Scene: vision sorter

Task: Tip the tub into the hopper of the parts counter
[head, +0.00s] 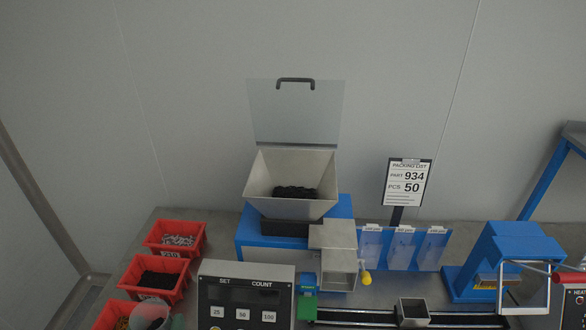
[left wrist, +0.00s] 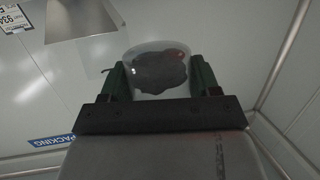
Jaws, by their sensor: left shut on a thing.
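The pale, translucent tub (head: 150,314) is at the lower left of the head view, over the front red bins. My left gripper (left wrist: 160,80) is shut on the tub, which shows between its dark green fingers in the left wrist view (left wrist: 158,55). A dark patch shows in the tub; I cannot tell whether it is parts. The hopper (head: 262,185) is a pale metal funnel on a blue base, with its clear lid raised behind it. Black parts (head: 295,192) lie in it. The tub is apart from the hopper, in front and left of it. My right gripper is out of view.
Red bins (head: 190,228) line the bench's left side. The counter's panel (head: 245,290) stands in front of the hopper. A packing list sign (head: 408,182) reads part 934, 50 pcs. A blue machine (head: 510,260) stands at the right. A small metal cup (head: 412,310) sits on the front rail.

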